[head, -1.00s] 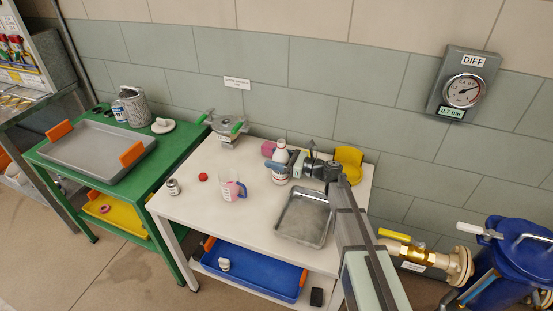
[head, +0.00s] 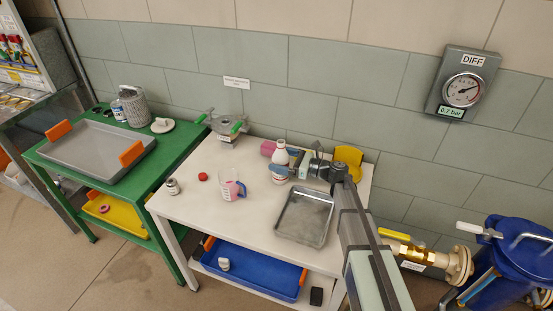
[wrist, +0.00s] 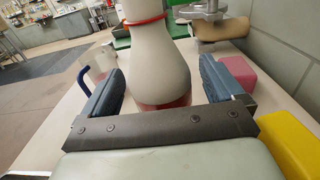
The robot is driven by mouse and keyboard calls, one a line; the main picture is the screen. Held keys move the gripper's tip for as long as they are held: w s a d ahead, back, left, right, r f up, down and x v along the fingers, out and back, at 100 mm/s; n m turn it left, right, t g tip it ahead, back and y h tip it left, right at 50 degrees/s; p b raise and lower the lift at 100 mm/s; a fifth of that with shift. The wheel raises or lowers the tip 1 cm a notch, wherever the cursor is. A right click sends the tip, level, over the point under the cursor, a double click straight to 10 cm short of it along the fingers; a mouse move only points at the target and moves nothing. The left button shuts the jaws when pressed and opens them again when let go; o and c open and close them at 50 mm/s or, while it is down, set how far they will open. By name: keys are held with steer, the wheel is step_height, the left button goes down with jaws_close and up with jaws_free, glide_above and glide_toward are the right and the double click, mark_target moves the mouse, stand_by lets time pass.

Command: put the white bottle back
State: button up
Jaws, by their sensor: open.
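A white bottle (head: 280,155) with a red ring at its neck stands upright at the back of the white table (head: 205,221). The wrist view shows its wide body (wrist: 160,60) close up, pinkish near the base. My gripper (head: 284,171) is open at the bottle's lower part. In the wrist view, my gripper's two blue-grey fingers (wrist: 163,88) stand on either side of the bottle, with visible gaps. The bottle's base is partly hidden by the gripper body. A red cap (head: 203,176) lies on the table to the left.
A jug with pink liquid (head: 232,191) stands left of the bottle. A pink block (head: 268,147) and a yellow object (head: 348,158) flank it near the wall. A metal tray (head: 305,217) lies in front. A clamped device (head: 227,138) and a small jar (head: 173,186) stand further left.

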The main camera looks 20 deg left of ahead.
steer(key=d, duration=1)
